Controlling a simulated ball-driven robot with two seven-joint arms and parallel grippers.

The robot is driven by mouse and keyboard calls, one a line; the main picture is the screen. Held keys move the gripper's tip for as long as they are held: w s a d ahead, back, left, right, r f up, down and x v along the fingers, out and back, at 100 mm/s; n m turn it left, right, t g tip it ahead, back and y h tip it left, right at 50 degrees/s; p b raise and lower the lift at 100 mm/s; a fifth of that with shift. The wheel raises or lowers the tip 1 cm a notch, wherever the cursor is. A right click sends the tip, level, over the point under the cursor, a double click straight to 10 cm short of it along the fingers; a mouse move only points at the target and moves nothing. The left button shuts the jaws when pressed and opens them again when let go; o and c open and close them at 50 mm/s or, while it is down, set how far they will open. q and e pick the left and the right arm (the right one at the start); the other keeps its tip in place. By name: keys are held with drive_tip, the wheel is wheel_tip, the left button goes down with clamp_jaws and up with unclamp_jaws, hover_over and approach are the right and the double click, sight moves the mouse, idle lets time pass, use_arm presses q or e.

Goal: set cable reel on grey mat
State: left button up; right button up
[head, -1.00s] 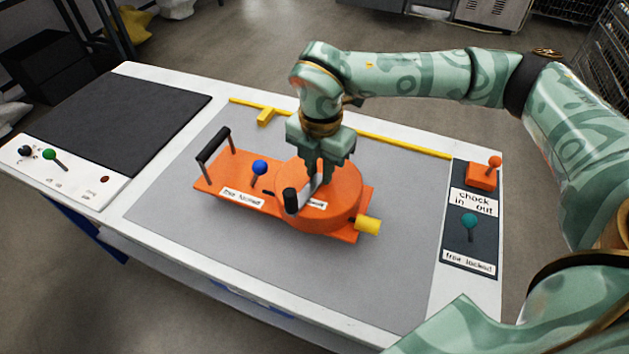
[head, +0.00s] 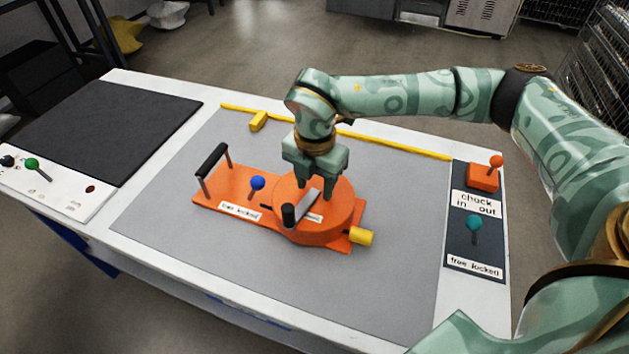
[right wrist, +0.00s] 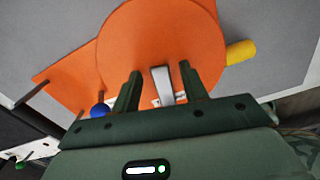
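The orange cable reel (head: 330,222) is a round drum on an orange base plate (head: 228,188) lying on the light grey mat (head: 210,270). It has a grey crank arm (head: 304,207) with a black knob, a blue-topped lever (head: 257,184), a black carry handle (head: 212,160) and a yellow stub (head: 361,236). My right gripper (head: 315,184) is over the drum, fingers apart. In the right wrist view the crank arm (right wrist: 162,85) shows between the spread fingers, with gaps either side. Whether the fingertips touch the drum is unclear. My left gripper is out of view.
A dark grey pad (head: 110,125) lies left of the mat. A white panel with a green lever (head: 32,163) is at far left. A yellow rail (head: 390,145) edges the mat's back. A dark panel with orange and teal levers (head: 474,238) is at right. The mat's front is clear.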

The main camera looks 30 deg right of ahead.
use_arm(q)
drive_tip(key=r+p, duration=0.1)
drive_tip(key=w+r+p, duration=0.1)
drive_tip(key=p, duration=0.1)
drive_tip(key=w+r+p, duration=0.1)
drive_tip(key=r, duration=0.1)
use_arm(e)
wheel_tip(320, 180, up, 12)
idle(0.6)
